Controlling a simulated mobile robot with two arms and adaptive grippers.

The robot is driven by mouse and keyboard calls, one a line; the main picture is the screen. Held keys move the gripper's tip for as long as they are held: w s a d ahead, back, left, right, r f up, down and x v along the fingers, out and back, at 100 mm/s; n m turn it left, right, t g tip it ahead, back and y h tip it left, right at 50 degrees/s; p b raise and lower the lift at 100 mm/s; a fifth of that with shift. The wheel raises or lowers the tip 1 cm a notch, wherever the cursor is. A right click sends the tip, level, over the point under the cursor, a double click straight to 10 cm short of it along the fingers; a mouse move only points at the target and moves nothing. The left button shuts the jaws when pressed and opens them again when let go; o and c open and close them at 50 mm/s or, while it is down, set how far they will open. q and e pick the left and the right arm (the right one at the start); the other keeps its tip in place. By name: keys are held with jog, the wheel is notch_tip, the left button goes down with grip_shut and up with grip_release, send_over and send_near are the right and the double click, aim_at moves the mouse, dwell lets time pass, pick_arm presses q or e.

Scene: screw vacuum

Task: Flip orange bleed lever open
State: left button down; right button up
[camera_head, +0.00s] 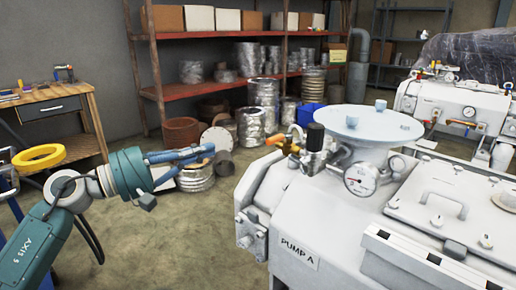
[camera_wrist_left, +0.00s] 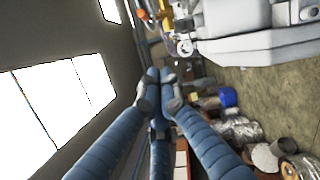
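An orange lever (camera_head: 278,140) sticks out to the left from the valve fittings on top of the white machine labelled PUMP A (camera_head: 298,252). A second orange part shows just below it. My left gripper (camera_head: 208,153) points right toward the lever, with a clear gap between them. In the left wrist view its blue fingers (camera_wrist_left: 160,78) converge with their tips together, and nothing is seen between them. Small orange parts (camera_wrist_left: 166,18) show beyond the tips there, beside the white pump (camera_wrist_left: 265,45). My right gripper is in neither view.
A black knob (camera_head: 315,137), a round gauge (camera_head: 360,180) and a pale flange (camera_head: 368,122) stand close to the lever. A wooden workbench (camera_head: 55,105) is at the left. Red shelves (camera_head: 190,90) stand behind. Open floor lies between my left arm and the pump.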

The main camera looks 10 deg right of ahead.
aim_at(279, 138)
pick_arm(q)
jog(key=shift+d+f+m, duration=0.25)
jog(key=shift+d+m, duration=0.05)
jog(key=shift+m, duration=0.3)
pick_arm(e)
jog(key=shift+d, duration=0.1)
pick_arm(q)
jog(key=shift+s+r, duration=0.1)
jog(key=shift+s, duration=0.05)
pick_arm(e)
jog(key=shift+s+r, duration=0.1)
pick_arm(q)
jog(key=d+r+p, duration=0.1)
jog(key=d, duration=1)
jog(key=shift+d, duration=0.3)
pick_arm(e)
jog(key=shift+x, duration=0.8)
pick_arm(q)
jog(key=shift+t, duration=0.3)
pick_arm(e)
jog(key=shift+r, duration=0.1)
